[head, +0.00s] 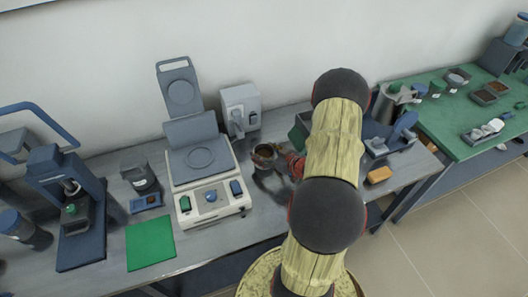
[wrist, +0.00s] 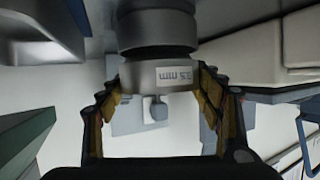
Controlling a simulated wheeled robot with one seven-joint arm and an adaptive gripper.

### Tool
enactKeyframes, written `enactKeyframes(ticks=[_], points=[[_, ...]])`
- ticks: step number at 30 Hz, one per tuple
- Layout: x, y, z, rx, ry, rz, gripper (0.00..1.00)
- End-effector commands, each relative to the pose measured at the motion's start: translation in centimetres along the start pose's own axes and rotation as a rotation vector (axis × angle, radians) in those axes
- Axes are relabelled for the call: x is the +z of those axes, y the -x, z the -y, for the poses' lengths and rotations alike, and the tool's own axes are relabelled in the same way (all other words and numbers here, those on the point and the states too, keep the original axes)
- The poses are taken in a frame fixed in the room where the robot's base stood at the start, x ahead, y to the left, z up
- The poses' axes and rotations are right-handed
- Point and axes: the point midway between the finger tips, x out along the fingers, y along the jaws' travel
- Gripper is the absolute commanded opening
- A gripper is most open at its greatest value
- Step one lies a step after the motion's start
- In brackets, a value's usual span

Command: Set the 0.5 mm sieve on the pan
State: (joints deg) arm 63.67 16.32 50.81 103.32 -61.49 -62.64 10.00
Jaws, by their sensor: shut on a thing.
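The sieve (wrist: 140,76) is a short grey cylinder with a white label, seen upside down in the wrist view. The label ends in "mm"; its number seems to include a 5. My gripper (wrist: 160,88) is shut on it, one finger on each side. Another grey round piece (wrist: 155,28), likely the pan, lies in line with the sieve on its underside, with a dark band between them. I cannot tell whether they touch. In the head view a small round vessel (head: 264,152) stands at my gripper (head: 286,163), which my arm partly hides.
A white balance (head: 207,190) with a raised lid stands left of the vessel. A grey dispenser-like device (head: 241,107) is behind. A green mat (head: 150,243) and a press (head: 75,205) are farther left. An orange block (head: 379,175) lies to the right.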

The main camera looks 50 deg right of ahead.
Motion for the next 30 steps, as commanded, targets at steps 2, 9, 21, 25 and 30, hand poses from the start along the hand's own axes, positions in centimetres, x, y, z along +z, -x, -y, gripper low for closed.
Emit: enactKeyframes(ticks=[2, 9, 21, 25, 30], points=[[-0.05, 0.01, -0.02, 0.0, 0.0, -0.001, 0.25], [0.08, -0.04, -0.01, 0.0, 0.0, 0.0, 0.25], [0.69, -0.3, -0.03, 0.0, 0.0, -0.001, 0.25], [0.67, -0.29, -0.02, 0.0, 0.0, -0.001, 0.25], [0.67, -0.29, -0.02, 0.0, 0.0, -0.001, 0.72]])
